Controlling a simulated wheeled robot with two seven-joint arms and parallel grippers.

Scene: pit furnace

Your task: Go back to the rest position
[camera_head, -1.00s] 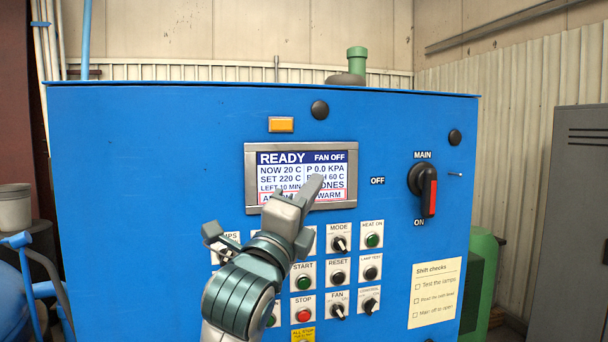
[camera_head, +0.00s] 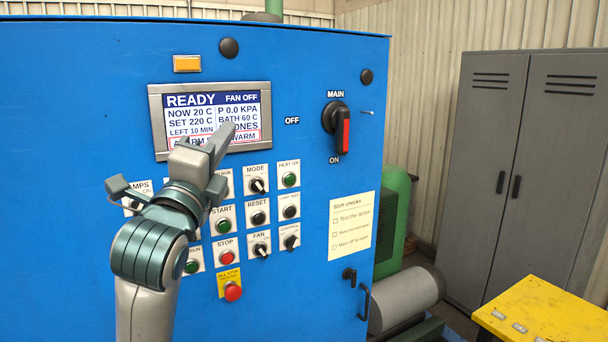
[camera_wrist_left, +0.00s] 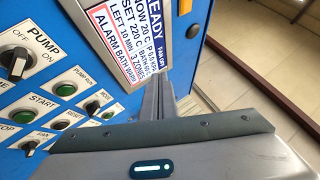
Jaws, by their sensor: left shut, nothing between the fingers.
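My left gripper (camera_head: 222,140) is in front of the blue control cabinet (camera_head: 80,120), with its fingers shut and nothing between them. In the head view its fingertips overlap the lower part of the display screen (camera_head: 205,110); I cannot tell whether they touch it. The screen reads READY, FAN OFF, with an alarm line along the bottom. My right gripper is not in view.
The panel holds several knobs and buttons, a red-handled MAIN switch (camera_head: 338,128) and a red stop button (camera_head: 233,292). A grey locker (camera_head: 490,170) stands at the right. A yellow table (camera_head: 545,315) is at the lower right. Floor shows between cabinet and locker.

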